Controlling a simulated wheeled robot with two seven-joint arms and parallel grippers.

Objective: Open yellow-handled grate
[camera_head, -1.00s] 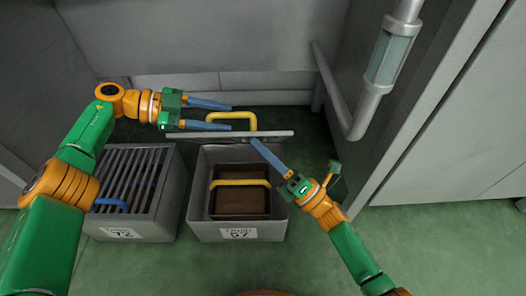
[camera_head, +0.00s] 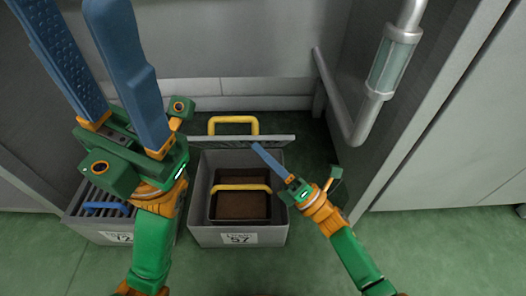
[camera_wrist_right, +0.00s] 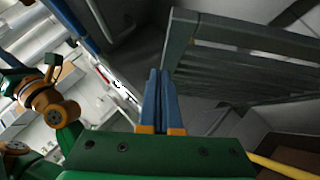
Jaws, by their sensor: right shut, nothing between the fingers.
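The yellow-handled grate stands raised at the back of the grey box marked 57 (camera_head: 238,238). In the head view I see its thin edge (camera_head: 270,140) and its yellow handle (camera_head: 233,119) beyond it. In the right wrist view its barred face (camera_wrist_right: 240,50) tilts above my fingers. The box's mouth is uncovered. My right gripper (camera_head: 256,146) is shut and empty, its fingertips close to the grate's edge; contact is unclear. It also shows in the right wrist view (camera_wrist_right: 163,72). My left gripper (camera_head: 68,8) is open and empty, held high at the left, near the head camera.
Inside the box sits a brown container (camera_head: 240,206) with a yellow handle. To the left, the box marked 72 has a closed grate (camera_head: 88,200) with a blue handle, partly hidden by my left arm. A grey pipe (camera_head: 350,120) and cabinet stand at the right.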

